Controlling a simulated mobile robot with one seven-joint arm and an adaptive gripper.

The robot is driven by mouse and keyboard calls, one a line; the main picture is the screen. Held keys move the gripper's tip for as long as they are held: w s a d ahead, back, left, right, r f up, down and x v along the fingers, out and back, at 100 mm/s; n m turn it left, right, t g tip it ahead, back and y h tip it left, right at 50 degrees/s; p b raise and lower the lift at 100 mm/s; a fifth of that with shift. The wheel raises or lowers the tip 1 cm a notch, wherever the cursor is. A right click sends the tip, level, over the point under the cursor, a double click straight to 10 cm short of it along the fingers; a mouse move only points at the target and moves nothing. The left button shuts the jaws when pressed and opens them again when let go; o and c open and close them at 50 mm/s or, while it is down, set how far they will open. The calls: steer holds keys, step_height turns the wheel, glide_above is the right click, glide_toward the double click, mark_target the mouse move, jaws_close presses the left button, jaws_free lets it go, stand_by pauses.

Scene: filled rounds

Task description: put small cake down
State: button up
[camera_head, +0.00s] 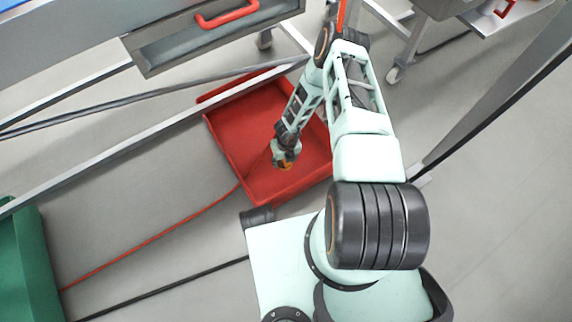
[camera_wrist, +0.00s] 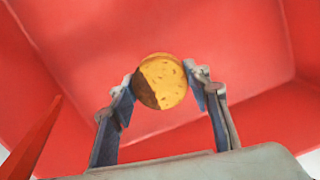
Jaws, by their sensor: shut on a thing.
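The small cake (camera_wrist: 162,82) is round, golden yellow with a dark brown patch on its left side. In the wrist view my gripper (camera_wrist: 165,85) is shut on it, one finger at each side. The red tray (camera_wrist: 95,40) fills the background behind the cake. In the head view my gripper (camera_head: 285,160) hangs over the red tray (camera_head: 235,130), and only a bit of orange-brown cake (camera_head: 286,167) shows at its tip. I cannot tell whether the cake touches the tray floor.
A grey table with a drawer (camera_head: 190,45) and red handle (camera_head: 228,14) stands behind the tray. A metal bar (camera_head: 150,128) passes close to the tray's left side. A green container (camera_head: 25,265) is at lower left. A red cable (camera_head: 150,240) and a black cable (camera_head: 165,288) lie on the floor.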

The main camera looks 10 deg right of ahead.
steer(key=shift+w+d+f, duration=0.25)
steer(key=shift+w+f, duration=0.05)
steer(key=shift+f, duration=0.25)
steer(key=shift+w+d+f+b, duration=0.15)
steer(key=shift+f+b, duration=0.4)
steer(key=shift+f, duration=0.4)
steer(key=shift+w+d+f+b, duration=0.15)
steer(key=shift+f+b, duration=0.35)
steer(key=shift+f, duration=0.4)
steer(key=shift+f, duration=0.15)
steer(key=o, duration=0.8)
steer(key=r+p, duration=0.1)
steer(key=r, duration=0.3)
steer(key=s+r+p, duration=0.1)
steer(key=r+p, duration=0.1)
steer(key=r, duration=0.2)
steer(key=r+p, duration=0.2)
steer(key=r, duration=0.2)
steer(key=shift+s+r, duration=0.1)
steer(key=shift+s, duration=0.15)
